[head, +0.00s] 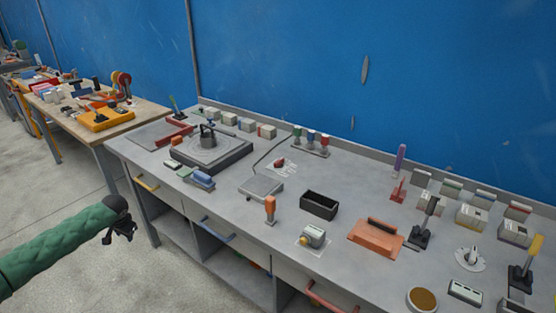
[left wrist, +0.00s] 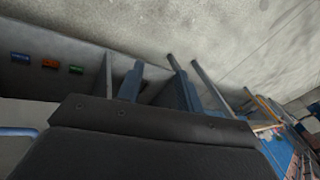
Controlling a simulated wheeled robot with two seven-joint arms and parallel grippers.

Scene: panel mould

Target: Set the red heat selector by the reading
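A small red knob (head: 280,163), which looks like the heat selector, sits on a pale printed patch at the back middle of the grey bench. Its pointer setting is too small to read. A small grey unit with a display-like face (head: 312,237) stands near the front edge, and a white meter-like box (head: 465,292) lies at the lower right; no reading is legible on either. My left gripper (head: 121,232) hangs in front of the bench at the left, well away from the knob; its finger gap is unclear. My right gripper is out of view.
Around the knob are a grey flat scale-like plate (head: 261,188), several coloured-top posts (head: 311,140), and a black open box (head: 319,205). An orange handled block (head: 376,237) and levers stand to the right. A second wooden-topped table (head: 140,112) is at the left.

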